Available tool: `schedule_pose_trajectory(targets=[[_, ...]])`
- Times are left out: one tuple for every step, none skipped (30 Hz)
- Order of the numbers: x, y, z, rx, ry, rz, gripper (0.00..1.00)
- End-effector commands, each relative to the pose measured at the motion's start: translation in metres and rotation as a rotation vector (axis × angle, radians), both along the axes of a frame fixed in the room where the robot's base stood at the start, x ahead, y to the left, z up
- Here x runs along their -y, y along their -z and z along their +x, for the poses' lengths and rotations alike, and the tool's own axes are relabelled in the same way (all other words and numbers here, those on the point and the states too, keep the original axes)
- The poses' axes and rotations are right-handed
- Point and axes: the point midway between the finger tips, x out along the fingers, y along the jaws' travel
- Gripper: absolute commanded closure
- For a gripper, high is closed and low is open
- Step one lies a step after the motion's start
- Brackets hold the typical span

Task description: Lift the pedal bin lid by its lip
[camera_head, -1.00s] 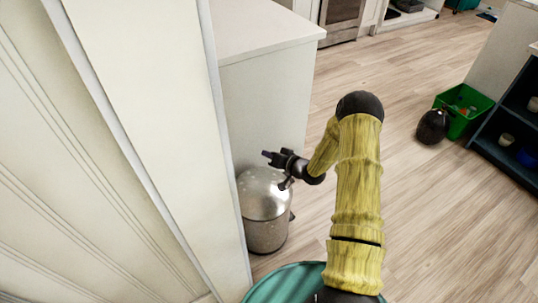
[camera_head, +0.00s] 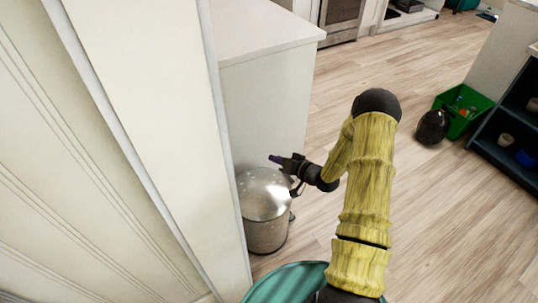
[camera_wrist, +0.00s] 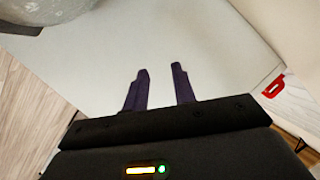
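The pedal bin (camera_head: 266,232) is a round metal can standing upright on the floor beside a white cabinet. Its domed, shiny lid (camera_head: 262,195) appears down on the body. My gripper (camera_head: 276,159) is above the back of the lid, pointing left towards the cabinet side, and looks apart from the lid. In the wrist view my gripper (camera_wrist: 160,83) has two dark purple fingers with a clear gap between them and nothing in it. A rounded metal edge, likely the bin lid (camera_wrist: 40,12), shows at the top left there. The lid's lip cannot be made out.
The white cabinet (camera_head: 265,110) stands behind the bin, and a white panel (camera_head: 165,140) closes off its left. A green crate (camera_head: 463,110), a dark round object (camera_head: 432,127) and a dark shelf (camera_head: 510,130) are at the right. The floor between is clear.

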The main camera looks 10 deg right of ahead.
Motion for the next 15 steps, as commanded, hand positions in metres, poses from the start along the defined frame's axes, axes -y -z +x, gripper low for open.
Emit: schedule_pose_trajectory(targets=[[0.006,-0.005,-0.009,-0.002,0.002,0.0,0.74],[0.01,-0.007,-0.013,-0.001,0.003,0.001,0.74],[0.014,-0.009,-0.02,-0.002,0.003,0.002,0.74],[0.017,-0.011,-0.024,-0.001,0.003,0.001,0.74],[0.021,-0.013,-0.029,-0.002,0.003,0.002,0.74],[0.025,-0.015,-0.036,-0.002,0.003,0.0,0.74],[0.029,-0.017,-0.04,-0.001,0.003,0.001,0.74],[0.032,-0.019,-0.045,-0.002,0.003,0.0,0.74],[0.036,-0.021,-0.051,-0.001,0.003,0.001,0.74],[0.039,-0.023,-0.056,-0.002,0.003,0.002,0.74],[0.043,-0.025,-0.061,-0.002,0.003,0.0,0.74],[0.047,-0.027,-0.067,-0.001,0.003,0.001,0.74],[0.05,-0.029,-0.072,-0.001,0.003,0.001,0.74],[0.053,-0.03,-0.076,-0.001,0.004,0.001,0.74],[0.056,-0.032,-0.081,-0.001,0.002,0.0,0.74]])
